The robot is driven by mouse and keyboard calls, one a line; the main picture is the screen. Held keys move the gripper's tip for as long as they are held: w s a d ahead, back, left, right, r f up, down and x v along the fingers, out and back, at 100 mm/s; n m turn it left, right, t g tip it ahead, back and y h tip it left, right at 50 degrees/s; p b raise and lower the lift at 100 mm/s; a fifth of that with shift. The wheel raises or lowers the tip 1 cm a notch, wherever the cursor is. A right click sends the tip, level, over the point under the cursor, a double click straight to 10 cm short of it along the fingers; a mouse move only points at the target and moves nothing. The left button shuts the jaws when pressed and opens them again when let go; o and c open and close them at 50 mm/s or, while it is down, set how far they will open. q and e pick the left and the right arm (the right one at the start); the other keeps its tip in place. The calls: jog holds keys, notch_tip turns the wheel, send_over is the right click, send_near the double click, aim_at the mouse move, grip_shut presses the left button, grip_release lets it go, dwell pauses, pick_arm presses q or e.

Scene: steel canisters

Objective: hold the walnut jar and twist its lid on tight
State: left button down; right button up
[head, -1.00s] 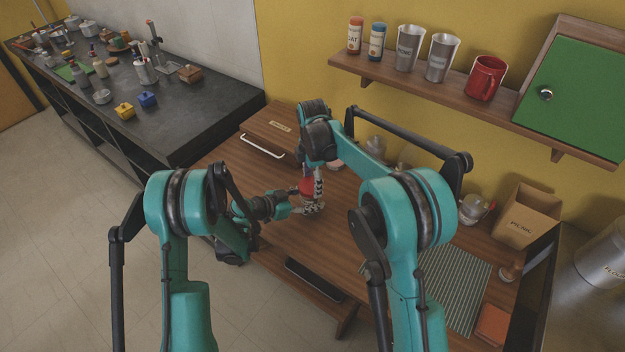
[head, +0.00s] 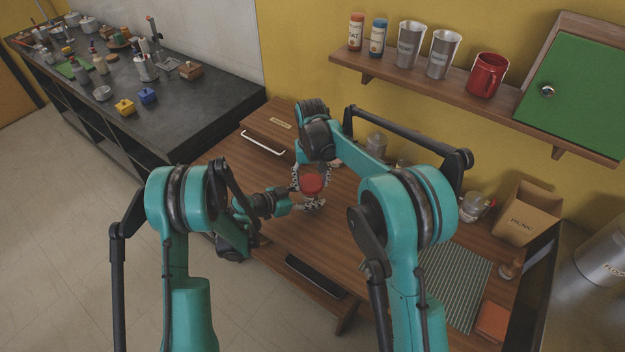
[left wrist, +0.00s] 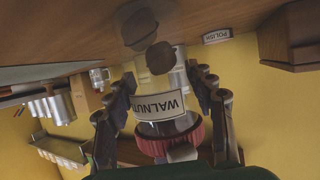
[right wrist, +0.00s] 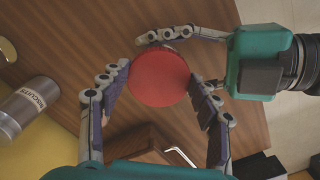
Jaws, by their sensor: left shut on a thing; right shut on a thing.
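The walnut jar (left wrist: 160,106) is clear, with a white label and brown nuts inside; it appears upside down in the left wrist view. Its red lid (head: 311,184) sits on its mouth; I cannot tell how tightly. In the head view the lid and grippers mostly hide the jar body. My left gripper (head: 308,205) is shut on the jar from the side, with fingers along both sides of it. My right gripper (right wrist: 160,84) is shut on the lid from above, a finger on each side of the round red top.
The wooden table (head: 345,225) is clear just around the jar. Glass jars (head: 376,146) stand behind. A drawer box (head: 262,143) is at back left.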

jog(key=m, duration=0.4)
jog(key=shift+a+m, duration=0.15)
jog(key=shift+m, duration=0.25)
jog(key=m, duration=0.4)
jog(key=shift+a+m, duration=0.1)
jog(key=shift+m, duration=0.3)
jog(key=m, duration=0.7)
jog(key=shift+w+a, duration=0.1)
jog(key=shift+w, duration=0.1)
jog(key=m, duration=0.7)
jog(key=shift+w, duration=0.2)
jog(key=m, duration=0.4)
jog(key=shift+w+m, duration=0.1)
jog(key=shift+m, duration=0.3)
jog(key=m, duration=0.3)
jog(key=o, duration=0.8)
jog(key=shift+f, duration=0.1)
